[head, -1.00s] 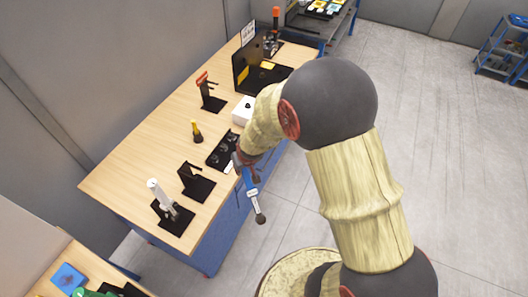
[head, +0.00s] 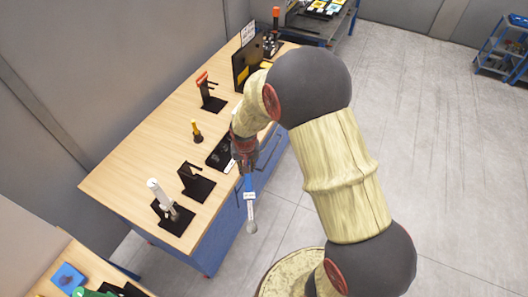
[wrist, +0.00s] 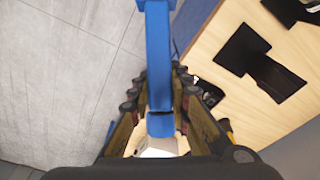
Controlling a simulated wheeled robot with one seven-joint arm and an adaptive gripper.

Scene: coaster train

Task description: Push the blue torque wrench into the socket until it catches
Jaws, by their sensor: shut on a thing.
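The blue torque wrench (head: 249,188) hangs from my gripper (head: 247,168) in the head view, out past the front edge of the workbench. Its blue handle is at the top and its grey end (head: 251,227) points down over the floor. In the wrist view my gripper (wrist: 160,92) is shut on the blue handle (wrist: 159,50), which lies between the two fingers. A black tray with round recesses (head: 214,158) lies on the bench just left of my gripper, partly hidden by it. I cannot tell which part is the socket.
The wooden bench (head: 135,165) holds an empty black stand (head: 198,187), a white tool on a stand (head: 160,193), a yellow-handled tool (head: 196,130) and a red-topped stand (head: 207,90). A black upright panel (head: 242,68) stands behind my arm. Floor right of the bench is clear.

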